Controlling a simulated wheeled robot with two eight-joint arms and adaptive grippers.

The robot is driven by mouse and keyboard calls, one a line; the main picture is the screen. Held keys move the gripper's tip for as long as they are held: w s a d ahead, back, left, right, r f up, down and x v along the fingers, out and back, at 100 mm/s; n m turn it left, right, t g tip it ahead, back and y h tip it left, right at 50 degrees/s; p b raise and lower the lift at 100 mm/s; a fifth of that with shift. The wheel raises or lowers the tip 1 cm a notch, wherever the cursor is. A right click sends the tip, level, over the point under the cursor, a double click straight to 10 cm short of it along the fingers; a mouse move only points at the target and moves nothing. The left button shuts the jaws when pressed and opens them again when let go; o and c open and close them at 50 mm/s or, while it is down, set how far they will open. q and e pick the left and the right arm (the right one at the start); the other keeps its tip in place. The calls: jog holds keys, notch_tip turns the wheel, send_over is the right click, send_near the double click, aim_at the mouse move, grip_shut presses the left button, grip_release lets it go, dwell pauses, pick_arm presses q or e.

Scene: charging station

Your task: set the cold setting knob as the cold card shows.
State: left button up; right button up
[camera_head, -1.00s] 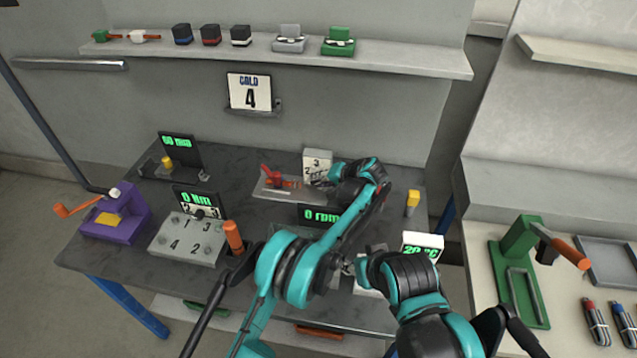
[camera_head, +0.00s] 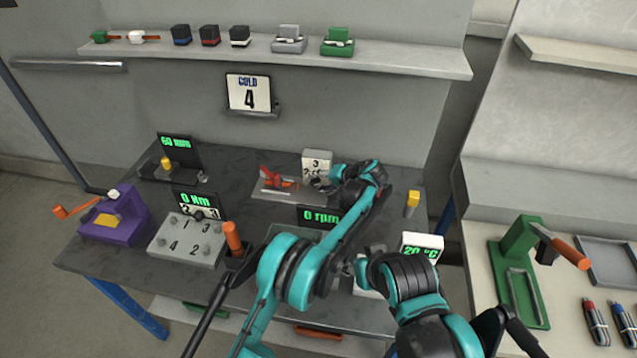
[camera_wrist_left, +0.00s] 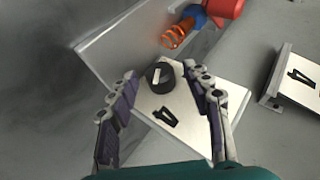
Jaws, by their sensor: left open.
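The cold card (camera_head: 249,93) hangs on the back wall and reads "COLD 4"; its 4 also shows in the wrist view (camera_wrist_left: 303,76). The white dial panel (camera_head: 317,158) stands at the back of the bench, with 3 and 2 legible in the head view. In the left wrist view the black cold setting knob (camera_wrist_left: 160,76) has a pale pointer mark, and a 4 is printed on the panel (camera_wrist_left: 150,104). My left gripper (camera_wrist_left: 160,73) is open, with one finger on each side of the knob; contact is unclear. My right gripper (camera_head: 350,267) is small and partly hidden.
A red device (camera_head: 277,180) stands left of the dial panel; an orange spring (camera_wrist_left: 178,34) shows in the wrist view. The "0 rpm" display (camera_head: 320,215) is in front. A numbered block (camera_head: 187,240) and purple device (camera_head: 115,215) are at left. A shelf (camera_head: 300,50) runs above.

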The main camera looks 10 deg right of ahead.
pick_arm(q)
jog(key=v, duration=0.7)
jog(key=shift+s+d+r, duration=0.1)
jog(key=s+a+r+n+g+h, duration=0.1)
jog(key=a+r, duration=0.7)
jog(key=a, duration=0.5)
jog(key=s+a+r+n+g+h, duration=0.1)
jog(key=s+a+r, duration=0.2)
jog(key=s+a, duration=0.3)
jog(key=s+a+r+n+h, duration=0.1)
jog(key=s+a+r, duration=0.25)
jog(key=a, duration=0.45)
jog(key=s+a+f+n+h, duration=0.1)
jog(key=s+a+f, duration=0.1)
jog(key=s, duration=0.5)
jog(key=s+a+f+n+h, duration=0.1)
jog(key=s+a+f, duration=0.1)
jog(key=s+a, duration=0.3)
jog(key=s+a+f+n+t+h, duration=0.1)
jog(key=s+a, duration=0.3)
jog(key=s, duration=0.7)
jog(key=shift+s+f+n, duration=0.25)
jog(key=shift+f+n, duration=0.05)
jog(key=shift+f, duration=0.3)
